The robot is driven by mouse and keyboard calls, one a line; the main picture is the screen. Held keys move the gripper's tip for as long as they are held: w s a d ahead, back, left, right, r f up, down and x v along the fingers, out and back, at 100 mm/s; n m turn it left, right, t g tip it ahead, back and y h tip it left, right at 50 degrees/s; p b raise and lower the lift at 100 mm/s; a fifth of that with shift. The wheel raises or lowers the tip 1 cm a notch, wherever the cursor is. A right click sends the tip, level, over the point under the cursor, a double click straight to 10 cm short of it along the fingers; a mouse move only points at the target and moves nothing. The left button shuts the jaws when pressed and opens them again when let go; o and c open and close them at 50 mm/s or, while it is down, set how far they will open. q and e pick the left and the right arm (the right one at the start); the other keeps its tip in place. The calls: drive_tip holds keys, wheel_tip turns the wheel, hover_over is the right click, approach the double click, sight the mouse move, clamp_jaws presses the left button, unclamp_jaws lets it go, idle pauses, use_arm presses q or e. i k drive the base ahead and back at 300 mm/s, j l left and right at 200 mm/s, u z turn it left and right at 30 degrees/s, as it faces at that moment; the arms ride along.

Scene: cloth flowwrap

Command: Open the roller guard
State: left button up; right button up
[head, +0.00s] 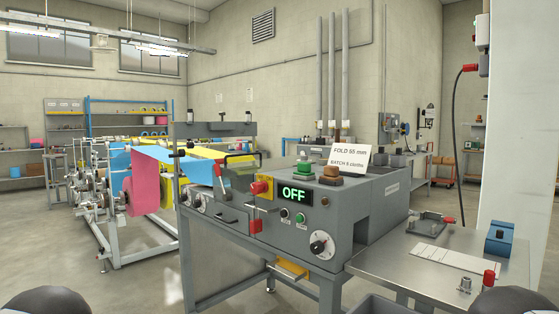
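The grey folding machine (325,225) stands in the middle, its panel display (295,193) reading OFF in green. At its left end, over the rollers, is a grey crossbar on posts (215,129), with a curved black handle (241,157) below it. A red-tipped lever (217,171) stands beside the blue web. I cannot tell for sure which of these parts is the roller guard, or whether it is open or shut. Dark rounded parts of my own arms show at the bottom corners; neither gripper is in view.
Blue and yellow cloth webs (160,154) and a pink roll (146,182) run to the machine from a rack at the left. A metal side table (425,262) with small fixtures and a blue block (499,236) stands at the right. Floor at the left front is clear.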

sight(281, 168)
drive_tip(key=i+j+z, duration=0.4)
drive_tip(key=j, duration=0.25)
drive_tip(key=i+j+z, duration=0.1)
drive_tip(key=j+z, duration=0.3)
drive_tip(key=j, duration=0.3)
drive_tip(key=j+z, duration=0.45)
drive_tip(key=j, duration=0.3)
drive_tip(key=j+z, duration=0.4)
drive_tip(key=j, duration=0.4)
drive_tip(key=k+j+z, duration=0.15)
drive_tip(key=j+z, duration=0.25)
drive_tip(key=j, duration=0.4)
